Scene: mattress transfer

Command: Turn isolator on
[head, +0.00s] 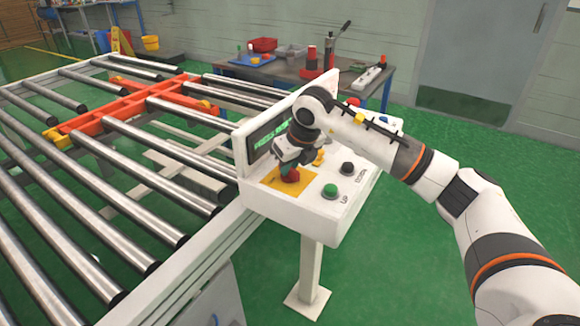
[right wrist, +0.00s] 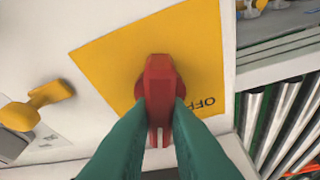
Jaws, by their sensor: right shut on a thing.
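The isolator is a red rotary handle (right wrist: 160,85) on a yellow plate (right wrist: 115,55) in the right wrist view, with the word OFF printed beside it. In the head view the red handle (head: 291,175) shows on the yellow plate (head: 274,182) of a white control box (head: 262,200). My right gripper (right wrist: 163,108) has its two green fingers closed on either side of the red handle, touching it. In the head view my right gripper (head: 288,166) reaches down onto the handle and partly hides it. My left gripper is in neither view.
The box also carries a green button (head: 330,191), a black button (head: 347,168), a yellow lever (right wrist: 40,105) and a small screen (head: 267,141) with green text. A roller conveyor (head: 110,150) stands at the left.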

